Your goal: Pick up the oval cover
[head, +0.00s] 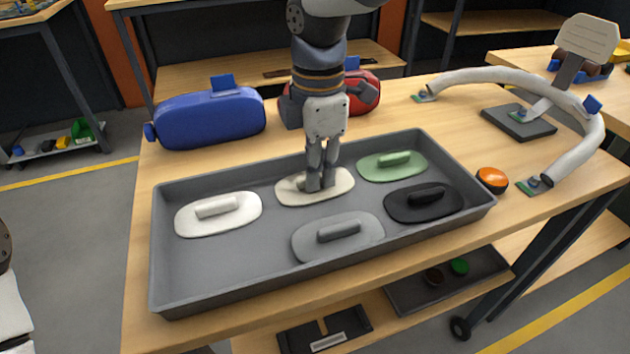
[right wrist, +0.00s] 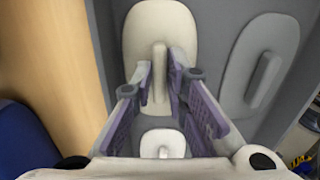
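A cream oval-shaped cover (head: 342,187) with a raised bar handle lies flat in the grey tray (head: 160,262). My right gripper (head: 320,186) points down over it, its fingers on either side of the handle. In the right wrist view the cover (right wrist: 160,22) lies under the fingertips (right wrist: 161,78), which sit close against the handle with hardly any gap. Other covers with bar handles lie in the tray: white (head: 240,222), grey (head: 365,243), green (head: 378,171) and black (head: 432,209). My left gripper is out of view.
A blue case (head: 208,120) and a red case (head: 364,96) stand behind the tray. An orange button (head: 492,179) sits by its right end. A pale curved tube (head: 490,76) and a sign on a stand (head: 586,38) are at the right.

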